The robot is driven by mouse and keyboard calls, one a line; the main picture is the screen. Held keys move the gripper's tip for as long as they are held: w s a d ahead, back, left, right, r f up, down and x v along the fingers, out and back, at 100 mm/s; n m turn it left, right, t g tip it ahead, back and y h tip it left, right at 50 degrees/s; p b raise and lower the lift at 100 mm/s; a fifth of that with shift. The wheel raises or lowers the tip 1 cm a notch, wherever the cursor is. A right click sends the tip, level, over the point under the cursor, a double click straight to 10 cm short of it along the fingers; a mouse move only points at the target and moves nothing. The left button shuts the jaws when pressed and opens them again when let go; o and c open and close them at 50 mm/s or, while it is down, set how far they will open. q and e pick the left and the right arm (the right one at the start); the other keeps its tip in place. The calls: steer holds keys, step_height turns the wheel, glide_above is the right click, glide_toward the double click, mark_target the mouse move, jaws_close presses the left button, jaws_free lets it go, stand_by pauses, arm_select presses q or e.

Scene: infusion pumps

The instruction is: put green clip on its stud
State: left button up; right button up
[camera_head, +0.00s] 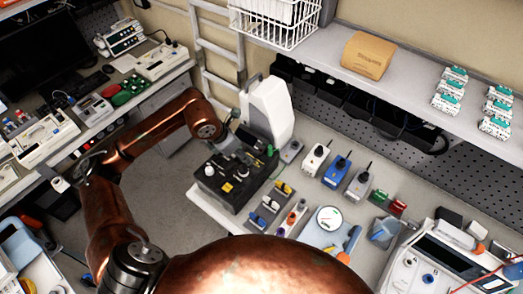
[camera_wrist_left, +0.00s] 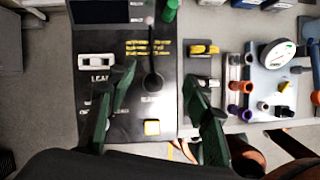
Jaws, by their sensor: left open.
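In the left wrist view my left gripper (camera_wrist_left: 160,76) is open and empty, its two dark green fingers apart over the front of a black box (camera_wrist_left: 133,60). The box also shows in the head view (camera_head: 222,200); my gripper is hard to make out there. A green upright piece (camera_wrist_left: 171,11) stands at the box's far right corner, beyond my fingertips. It shows in the head view too (camera_head: 270,150); I cannot tell for sure that it is the clip. A black round knob or stud (camera_wrist_left: 153,81) lies between my fingers; which part is the clip's stud is unclear. My right gripper is not in view.
A white instrument (camera_head: 268,108) stands behind the box. A rack with yellow and blue pieces (camera_head: 271,204) and a plate with a round gauge (camera_head: 328,217) lie to its right. Several small boxes stand farther right, beneath a shelf (camera_head: 405,82). Grey floor lies left of the box.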

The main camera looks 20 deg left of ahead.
mark_target(269, 148)
arm_select(q)
steer(key=w+d+r+p, duration=0.1)
steer(key=w+p, duration=0.1)
steer(key=w+d+p, duration=0.1)
steer(key=p, duration=0.1)
steer(key=w+d+r+p, duration=0.1)
steer(key=w+p, duration=0.1)
steer(key=shift+w+d+r, duration=0.25)
steer(key=shift+w+r, duration=0.05)
steer(key=shift+w, duration=0.05)
steer(key=c, duration=0.5)
steer(key=shift+t, duration=0.3)
steer(key=w+p, duration=0.1)
steer(key=w+d+p, duration=0.2)
steer(key=p, duration=0.1)
steer(key=shift+w+d+f, duration=0.25)
steer(key=shift+f, duration=0.05)
steer(key=shift+c, duration=0.4)
step_height(269, 148, down, 7)
steer(key=b, duration=0.3)
steer(key=shift+w+d+f+b, duration=0.1)
steer(key=shift+w+b, duration=0.05)
steer(key=shift+b, duration=0.25)
steer(key=shift+f+b, duration=0.5)
steer(key=shift+r, duration=0.1)
steer(key=shift+c, duration=0.2)
